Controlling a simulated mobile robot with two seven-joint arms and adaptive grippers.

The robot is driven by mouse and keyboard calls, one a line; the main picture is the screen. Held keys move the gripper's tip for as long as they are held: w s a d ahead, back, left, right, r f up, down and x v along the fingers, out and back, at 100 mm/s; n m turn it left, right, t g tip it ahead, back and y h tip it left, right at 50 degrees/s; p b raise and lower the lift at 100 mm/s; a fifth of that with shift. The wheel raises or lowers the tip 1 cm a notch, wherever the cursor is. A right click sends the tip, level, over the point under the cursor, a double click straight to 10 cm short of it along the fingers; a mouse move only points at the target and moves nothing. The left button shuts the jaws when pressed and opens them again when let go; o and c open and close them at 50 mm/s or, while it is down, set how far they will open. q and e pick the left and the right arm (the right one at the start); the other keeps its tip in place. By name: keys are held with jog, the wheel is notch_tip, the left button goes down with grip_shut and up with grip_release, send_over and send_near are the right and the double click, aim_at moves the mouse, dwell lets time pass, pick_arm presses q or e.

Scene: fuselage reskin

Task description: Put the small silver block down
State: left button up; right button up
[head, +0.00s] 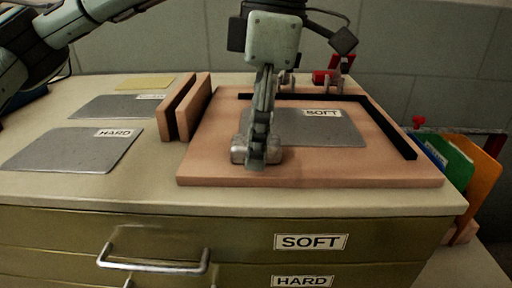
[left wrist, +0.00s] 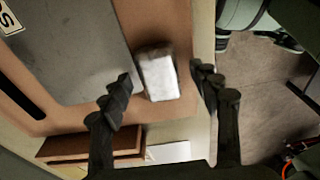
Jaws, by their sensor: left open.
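The small silver block (head: 239,156) sits at the front left of the wooden board, by the near left corner of the grey sheet labelled SOFT (head: 335,128). In the left wrist view the block (left wrist: 158,75) lies between the two fingers, with gaps on both sides. My left gripper (head: 262,155) points down over the block and hides part of it in the head view. Its fingers (left wrist: 163,84) are apart and do not appear to grip the block. My right gripper is not in view.
The wooden board (head: 330,172) has a black L-shaped strip (head: 391,136) and red clamps (head: 326,76). Upright wooden pieces (head: 186,106) stand left of it. A sheet labelled HARD (head: 75,150) and another grey sheet (head: 115,106) lie further left. Coloured folders (head: 458,160) stand at right.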

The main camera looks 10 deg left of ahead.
pick_arm(q)
jog(key=shift+r, duration=0.1)
grip_shut()
dwell(0.4)
